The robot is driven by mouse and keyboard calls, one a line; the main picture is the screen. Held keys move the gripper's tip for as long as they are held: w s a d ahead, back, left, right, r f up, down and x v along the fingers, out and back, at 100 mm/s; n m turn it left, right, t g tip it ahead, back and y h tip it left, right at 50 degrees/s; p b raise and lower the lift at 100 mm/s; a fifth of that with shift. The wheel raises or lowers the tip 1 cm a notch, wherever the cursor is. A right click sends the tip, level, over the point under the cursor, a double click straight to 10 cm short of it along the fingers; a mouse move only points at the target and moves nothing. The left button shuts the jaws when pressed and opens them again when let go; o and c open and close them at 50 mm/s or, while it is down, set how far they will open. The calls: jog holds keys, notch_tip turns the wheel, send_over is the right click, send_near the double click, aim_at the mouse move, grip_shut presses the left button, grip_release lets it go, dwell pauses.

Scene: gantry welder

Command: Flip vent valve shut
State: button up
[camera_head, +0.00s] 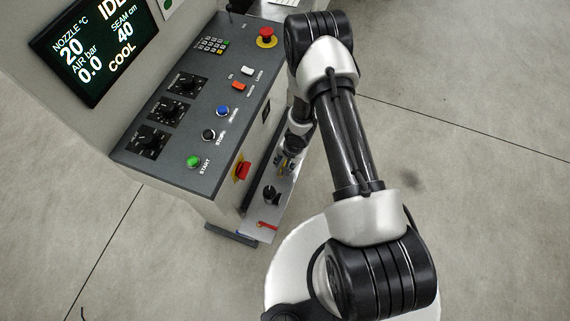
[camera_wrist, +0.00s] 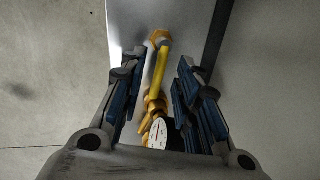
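A valve with a long yellow lever (camera_wrist: 160,70) shows between my fingers in the wrist view. The lever lies roughly in line with its pipe, above brass-coloured fittings (camera_wrist: 154,104). No label on it is readable, so I cannot confirm that it is the vent valve. My gripper (camera_wrist: 157,66) is open, with one finger on each side of the lever. No contact shows, and the depth gap is unclear. In the head view my gripper (camera_head: 287,161) is small and partly hidden by my arm, beside the machine's lower side, with a little yellow near it.
A round white gauge (camera_wrist: 158,134) sits close below the lever. In the head view, a black knob (camera_head: 271,193) and a red handle (camera_head: 268,225) are on the low side panel. A red-and-yellow switch (camera_head: 241,170) and the control console (camera_head: 190,120) are left. Open floor (camera_head: 480,190) lies right.

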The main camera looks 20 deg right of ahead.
jog(key=shift+f, duration=0.1)
jog(key=shift+c, duration=0.5)
grip_shut()
